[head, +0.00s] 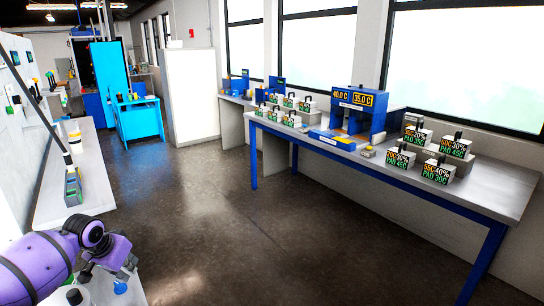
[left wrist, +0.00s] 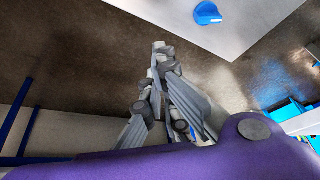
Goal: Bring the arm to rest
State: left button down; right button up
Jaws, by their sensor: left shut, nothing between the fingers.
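My left arm comes in at the lower left of the head view, purple with a grey gripper (head: 128,266). The gripper is shut and empty, held above the near end of a light counter. In the left wrist view the grey fingers (left wrist: 162,50) meet at their tips with nothing between them. A blue knob (left wrist: 207,14) on a pale surface shows beyond the fingers, apart from them. My right gripper is not in view.
A long table (head: 420,181) with blue legs stands on the right, bearing a blue unit (head: 359,108) with temperature displays and several labelled blocks. A counter (head: 94,190) runs along the left wall. The dark floor (head: 200,190) between them is clear. A white cabinet (head: 190,95) stands behind.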

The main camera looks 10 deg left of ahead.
pick_arm(q)
jog(key=w+d+f+m+t, duration=0.2)
jog(key=d+f+m+t, duration=0.15)
jog(key=d, duration=0.65)
jog(key=s+d+f+t+h, duration=0.1)
jog(key=s+d+f+h, duration=0.1)
jog(key=s+d+f, duration=0.8)
jog(key=s+d+f+n, duration=0.1)
jog(key=s+d+f, duration=0.1)
jog(key=s, duration=0.8)
jog(key=s+d+f+n+y+p, duration=0.1)
jog(key=s+d, duration=0.3)
jog(key=s, duration=0.6)
jog(key=s+d+f+n, duration=0.2)
jog(key=s+d, duration=0.1)
jog(key=s, duration=0.8)
jog(key=shift+d+f+g, duration=0.35)
jog(key=shift+d+f, duration=0.05)
jog(key=shift+s, duration=0.15)
